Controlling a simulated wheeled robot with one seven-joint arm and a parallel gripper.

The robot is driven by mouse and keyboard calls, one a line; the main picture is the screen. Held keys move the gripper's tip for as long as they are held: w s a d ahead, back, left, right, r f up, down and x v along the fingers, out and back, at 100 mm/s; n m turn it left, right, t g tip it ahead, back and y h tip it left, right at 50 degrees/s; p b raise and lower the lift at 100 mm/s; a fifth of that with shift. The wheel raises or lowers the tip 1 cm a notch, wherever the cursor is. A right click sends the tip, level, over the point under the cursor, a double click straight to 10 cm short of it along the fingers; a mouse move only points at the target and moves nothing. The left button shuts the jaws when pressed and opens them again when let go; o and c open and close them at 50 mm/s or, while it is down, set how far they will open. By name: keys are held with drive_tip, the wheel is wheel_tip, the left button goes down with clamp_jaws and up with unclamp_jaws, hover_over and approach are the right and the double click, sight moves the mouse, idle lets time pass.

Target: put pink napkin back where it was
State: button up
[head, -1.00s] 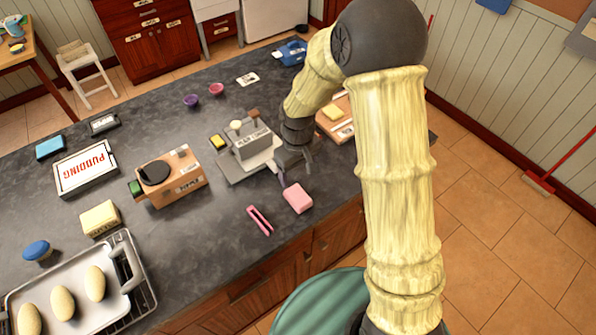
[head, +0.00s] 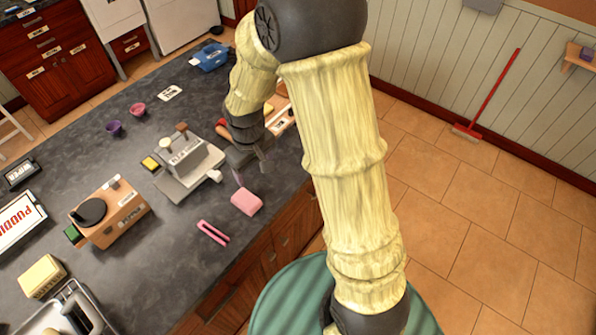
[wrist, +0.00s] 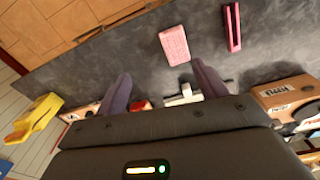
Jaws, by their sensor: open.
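The pink napkin (head: 247,201) looks like a thick folded rectangle. It lies flat on the dark counter (head: 165,262) near its front edge. It also shows in the wrist view (wrist: 174,45), just beyond my fingertips. My gripper (head: 250,169) is open and empty, close behind the napkin and beside a grey appliance (head: 185,163). Its two dark fingers stand apart in the wrist view (wrist: 161,70). I see no contact with the napkin. The lower part of the wrist view is hidden by my gripper's body.
Pink tongs (head: 213,232) lie left of the napkin. An orange-brown box device (head: 122,213) stands farther left. A wooden board with items (head: 284,120) lies behind my gripper. Purple (head: 115,128) and pink bowls (head: 138,109) sit farther back. The counter in front of the tongs is clear.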

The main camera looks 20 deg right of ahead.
drive_tip(key=s+d+r+m+t, duration=0.2)
drive_tip(key=s+d+r+m, duration=0.3)
drive_tip(key=s+d, duration=0.4)
drive_tip(key=shift+s+d+r, duration=0.25)
drive_tip(key=shift+s+r, duration=0.6)
